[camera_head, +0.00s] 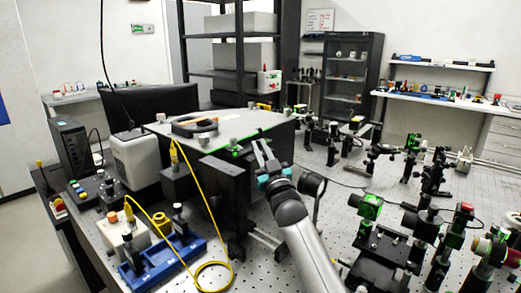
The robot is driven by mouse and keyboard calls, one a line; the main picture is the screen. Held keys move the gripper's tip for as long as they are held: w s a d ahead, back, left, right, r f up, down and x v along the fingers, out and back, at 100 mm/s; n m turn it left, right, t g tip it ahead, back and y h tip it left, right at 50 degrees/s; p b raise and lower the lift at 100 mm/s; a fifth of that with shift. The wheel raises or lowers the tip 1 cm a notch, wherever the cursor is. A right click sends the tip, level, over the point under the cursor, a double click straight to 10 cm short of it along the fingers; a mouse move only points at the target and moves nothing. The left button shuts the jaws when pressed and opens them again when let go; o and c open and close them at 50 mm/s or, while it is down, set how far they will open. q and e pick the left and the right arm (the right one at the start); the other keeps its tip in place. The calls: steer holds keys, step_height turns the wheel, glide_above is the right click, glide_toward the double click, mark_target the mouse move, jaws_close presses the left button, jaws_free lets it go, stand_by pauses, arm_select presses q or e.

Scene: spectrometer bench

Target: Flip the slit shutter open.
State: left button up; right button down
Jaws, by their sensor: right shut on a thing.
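My right gripper (264,155) reaches in from the lower middle, at the front right side of a large dark box with a grey top (250,126), which looks like the spectrometer. Its fingers are shut on a small part at the box's side, just below the top edge. That part appears to be the slit shutter, but the fingers hide most of it, and whether it stands open or closed cannot be told. My left gripper is not in view.
A yellow cable (196,187) loops down in front of the box to a blue tray (160,263). Several optics mounts, one a green-lit cube (369,206), stand close to the right of my arm. A black ring-shaped thing (194,126) lies on the box.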

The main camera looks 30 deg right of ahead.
steer(key=c, duration=0.9)
jaws_free()
steer(key=shift+o, duration=0.2)
steer(key=p+v, duration=0.5)
steer(key=v, duration=1)
steer(key=shift+s, duration=0.15)
steer(key=shift+d, duration=0.1)
